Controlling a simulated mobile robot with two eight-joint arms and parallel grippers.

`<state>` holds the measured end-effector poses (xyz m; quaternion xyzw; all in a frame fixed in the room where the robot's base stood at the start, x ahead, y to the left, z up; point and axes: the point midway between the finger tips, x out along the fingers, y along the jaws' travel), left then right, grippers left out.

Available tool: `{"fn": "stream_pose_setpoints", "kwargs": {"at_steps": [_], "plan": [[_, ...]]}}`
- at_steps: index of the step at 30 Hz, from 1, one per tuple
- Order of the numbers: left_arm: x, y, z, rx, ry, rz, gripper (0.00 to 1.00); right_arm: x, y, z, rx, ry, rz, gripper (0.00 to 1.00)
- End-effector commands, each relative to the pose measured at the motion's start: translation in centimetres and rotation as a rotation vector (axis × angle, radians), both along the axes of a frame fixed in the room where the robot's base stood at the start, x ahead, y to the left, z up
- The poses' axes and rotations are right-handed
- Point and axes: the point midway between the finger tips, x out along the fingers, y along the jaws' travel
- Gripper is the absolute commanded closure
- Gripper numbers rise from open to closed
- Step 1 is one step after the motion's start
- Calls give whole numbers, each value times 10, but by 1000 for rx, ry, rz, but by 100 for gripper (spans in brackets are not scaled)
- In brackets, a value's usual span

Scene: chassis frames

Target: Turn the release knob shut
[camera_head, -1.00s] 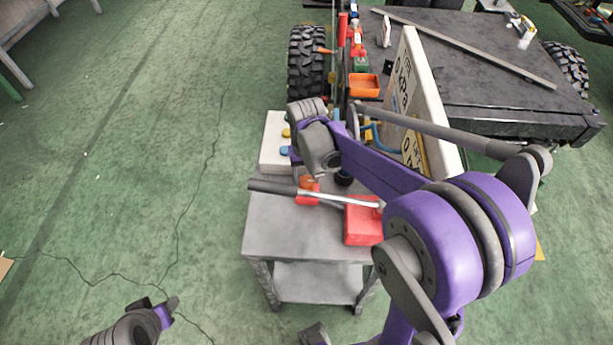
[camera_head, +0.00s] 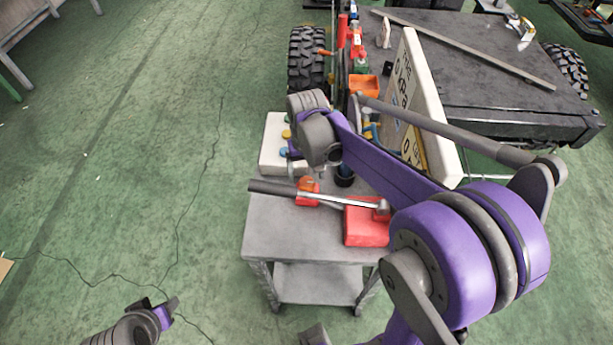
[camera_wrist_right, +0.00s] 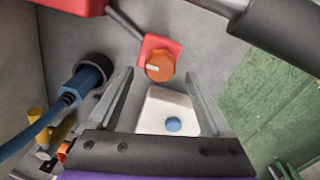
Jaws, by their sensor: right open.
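The release knob is an orange, many-sided knob (camera_wrist_right: 160,66) with a pale mark, set on a small red block. It also shows in the head view as an orange-red piece (camera_head: 308,184) on the cart, beside the pump lever. My right gripper (camera_wrist_right: 159,76) is open and empty. In the wrist view the knob appears just beyond and between its fingertips, with no contact visible. In the head view my right wrist hides its fingers. My left gripper (camera_head: 157,308) is low at the left over the floor, away from the cart; its jaw opening is unclear.
The grey cart (camera_head: 285,235) carries a red pump body (camera_head: 366,228) and a lever with a dark grip (camera_head: 272,187). A white box (camera_head: 270,158) with coloured buttons stands behind. A dark-capped blue fitting (camera_wrist_right: 88,76) with a hose is near the left finger. Open floor lies left.

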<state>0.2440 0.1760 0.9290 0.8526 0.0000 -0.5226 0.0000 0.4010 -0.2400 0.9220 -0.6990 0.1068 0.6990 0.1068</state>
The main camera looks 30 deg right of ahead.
Motion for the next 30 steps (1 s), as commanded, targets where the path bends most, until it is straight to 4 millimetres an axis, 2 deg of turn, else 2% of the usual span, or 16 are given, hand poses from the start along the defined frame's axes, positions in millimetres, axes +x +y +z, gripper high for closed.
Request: {"fn": "stream_pose_setpoints", "kwargs": {"at_steps": [1, 6, 12, 18, 30], "plan": [[1, 0, 2, 0, -1, 0, 50, 0, 0, 12, 0, 0, 0, 17], [2, 0, 5, 0, -3, 0, 50, 0, 0, 47, 0, 0, 0, 17], [2, 0, 8, 0, -5, 0, 50, 0, 0, 76, 0, 0, -1, 17], [3, 0, 8, 0, -5, 0, 50, 0, 0, 84, 0, 0, -1, 17], [3, 0, 8, 0, -5, 0, 50, 0, 0, 83, 0, 0, -1, 17]]}}
